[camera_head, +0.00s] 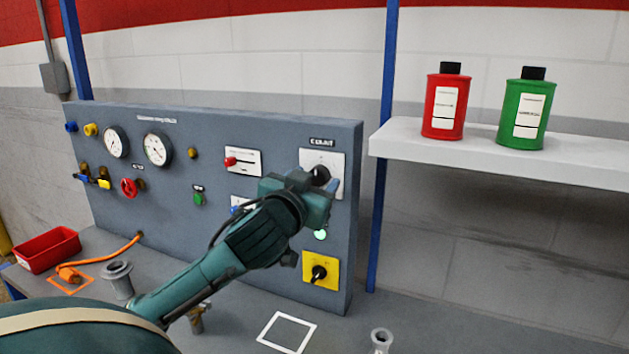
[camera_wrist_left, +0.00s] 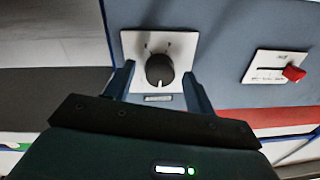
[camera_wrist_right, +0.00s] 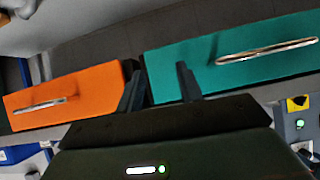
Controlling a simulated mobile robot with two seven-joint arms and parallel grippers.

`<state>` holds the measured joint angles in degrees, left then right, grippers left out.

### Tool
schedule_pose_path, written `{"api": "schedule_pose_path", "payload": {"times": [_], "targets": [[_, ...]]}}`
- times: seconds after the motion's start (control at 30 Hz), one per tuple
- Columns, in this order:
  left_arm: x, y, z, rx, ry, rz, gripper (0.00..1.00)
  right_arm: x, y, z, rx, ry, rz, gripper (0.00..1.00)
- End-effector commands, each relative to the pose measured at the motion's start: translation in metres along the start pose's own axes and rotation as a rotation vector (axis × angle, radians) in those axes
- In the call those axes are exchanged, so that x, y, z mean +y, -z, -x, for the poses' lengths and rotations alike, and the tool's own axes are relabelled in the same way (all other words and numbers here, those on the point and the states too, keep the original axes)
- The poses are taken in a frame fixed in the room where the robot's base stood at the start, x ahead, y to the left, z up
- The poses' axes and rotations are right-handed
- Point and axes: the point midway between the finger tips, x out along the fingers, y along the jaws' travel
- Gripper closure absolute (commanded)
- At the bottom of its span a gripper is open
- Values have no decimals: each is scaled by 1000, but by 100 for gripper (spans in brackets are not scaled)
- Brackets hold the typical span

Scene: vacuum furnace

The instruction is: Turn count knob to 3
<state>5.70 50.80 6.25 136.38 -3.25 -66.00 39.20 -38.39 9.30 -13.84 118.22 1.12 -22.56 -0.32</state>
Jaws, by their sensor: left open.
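The count knob is black, on a white plate (camera_head: 337,160) under a COUNT label on the grey panel (camera_head: 235,150). In the left wrist view the knob (camera_wrist_left: 160,70) shows a white pointer mark facing down in the picture. My left gripper (camera_head: 328,182) is in front of the knob and partly hides it in the head view. It is open, with a finger on either side of the knob in the left wrist view (camera_wrist_left: 160,85); contact cannot be told. My right gripper (camera_wrist_right: 158,75) is open and empty, outside the head view.
A yellow-plated switch (camera_head: 320,270) sits below, and a red slider (camera_head: 231,161) to the left. A red bottle (camera_head: 444,105) and a green bottle (camera_head: 525,112) stand on a shelf. An orange drawer (camera_wrist_right: 85,88) and a teal drawer (camera_wrist_right: 195,75) show near my right gripper.

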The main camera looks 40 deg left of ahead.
Motion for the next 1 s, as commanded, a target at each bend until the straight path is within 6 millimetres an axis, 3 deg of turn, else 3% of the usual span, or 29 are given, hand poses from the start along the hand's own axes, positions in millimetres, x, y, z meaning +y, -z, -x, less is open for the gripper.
{"api": "schedule_pose_path", "payload": {"times": [0.1,0.63,1.0], "targets": [[0,0,0,0,0,0,46,0,-3,0,-7,1,0,64],[0,0,0,0,0,0,89,1,-3,-2,-6,-1,2,64],[0,0,0,2,1,-62,90,2,2,-1,-1,-3,3,64]]}}
